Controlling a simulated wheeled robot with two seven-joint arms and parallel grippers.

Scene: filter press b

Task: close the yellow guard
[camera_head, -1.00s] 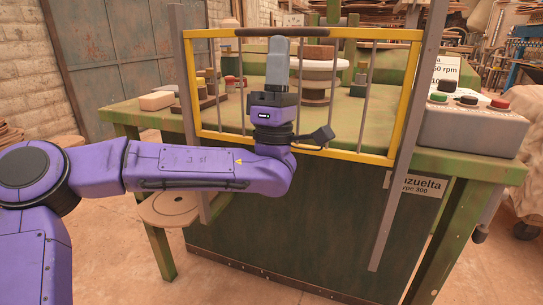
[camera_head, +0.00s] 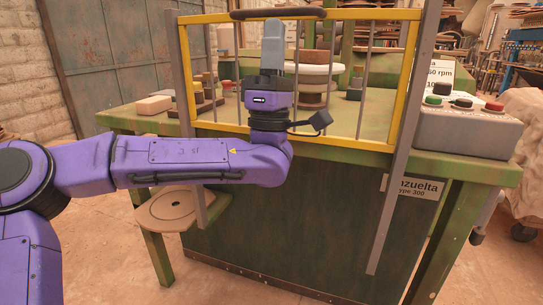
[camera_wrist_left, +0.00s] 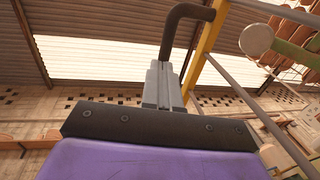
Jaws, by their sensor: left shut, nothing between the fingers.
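The yellow guard (camera_head: 404,85) is a yellow frame with thin grey upright bars, standing between two grey posts at the front of the green machine. A dark bar handle (camera_head: 300,13) runs along its top edge; its bent end (camera_wrist_left: 188,12) shows in the left wrist view. My left gripper (camera_head: 273,22) points straight up in front of the guard, its fingertips right below the handle. Its fingers (camera_wrist_left: 163,72) are shut with nothing between them. The tips appear to meet the handle's underside, but contact is hard to tell. My right gripper is out of view.
A grey control box (camera_head: 467,128) with red, green and black buttons sits at the right of the green table. Behind the guard stands a round white-topped spindle (camera_head: 318,73). A round wooden disc (camera_head: 173,207) is low at the left, under my left arm.

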